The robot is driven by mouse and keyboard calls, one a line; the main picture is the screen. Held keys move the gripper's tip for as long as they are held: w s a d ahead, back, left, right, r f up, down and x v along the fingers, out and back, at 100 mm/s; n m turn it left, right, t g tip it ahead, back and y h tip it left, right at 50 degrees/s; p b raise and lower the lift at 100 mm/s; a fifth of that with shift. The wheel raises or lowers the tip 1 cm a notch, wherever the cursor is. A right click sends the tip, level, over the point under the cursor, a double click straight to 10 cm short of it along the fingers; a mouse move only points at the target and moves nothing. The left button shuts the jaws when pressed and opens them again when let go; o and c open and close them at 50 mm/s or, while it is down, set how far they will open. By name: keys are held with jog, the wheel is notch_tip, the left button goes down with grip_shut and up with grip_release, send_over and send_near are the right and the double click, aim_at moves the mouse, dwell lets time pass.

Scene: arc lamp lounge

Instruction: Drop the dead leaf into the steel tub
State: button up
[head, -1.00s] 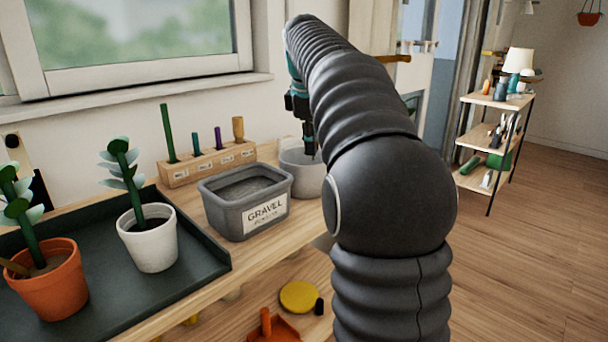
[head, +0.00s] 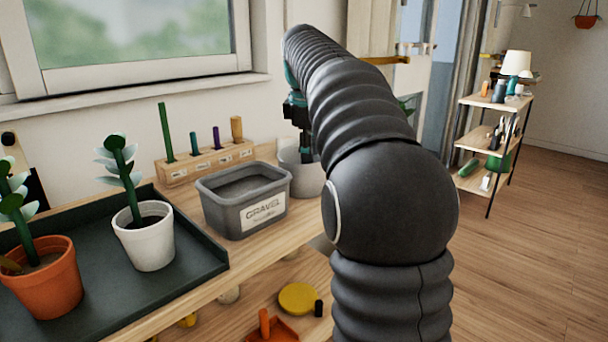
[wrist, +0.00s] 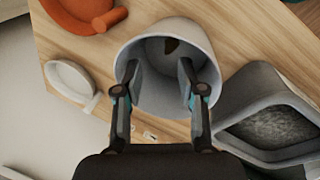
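The steel tub (wrist: 203,44) is a round, pale grey container in the wrist view. It also shows in the head view (head: 311,181), partly hidden behind my arm. The dead leaf (wrist: 171,46) is a small brown piece seen inside the tub, beyond my fingertips and touching neither finger. My gripper (wrist: 159,68) is open, with its two fingers spread apart at the tub's mouth and nothing between them. In the head view my gripper (head: 306,160) points down at the tub, and the leaf is hidden there.
A grey gravel bin (head: 240,215) stands left of the tub, and also shows in the wrist view (wrist: 262,145). A wooden tool block (head: 205,163) sits behind it. Two potted plants stand on a dark tray (head: 205,262). An orange item (wrist: 85,12) and a white dish (wrist: 70,84) show beside the tub.

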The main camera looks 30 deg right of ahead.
jog(key=v, duration=1.2)
dwell(0.4)
jog(key=s+a+f+m+t, duration=0.2)
jog(key=s+a+f+m, duration=0.3)
jog(key=s+a+f, duration=0.6)
jog(key=s+a+f+m+y, duration=0.1)
jog(key=s+f+m, duration=0.1)
jog(key=s+f, duration=0.5)
jog(key=s+a+f+m+t, duration=0.1)
jog(key=s+a+f+m, duration=0.1)
jog(key=s+f, duration=0.6)
notch_tip(320, 180, down, 5)
jog(key=shift+r+m+y, duration=0.25)
jog(key=shift+m+y, duration=0.15)
jog(key=shift+m, duration=0.1)
jog(key=shift+a, duration=0.15)
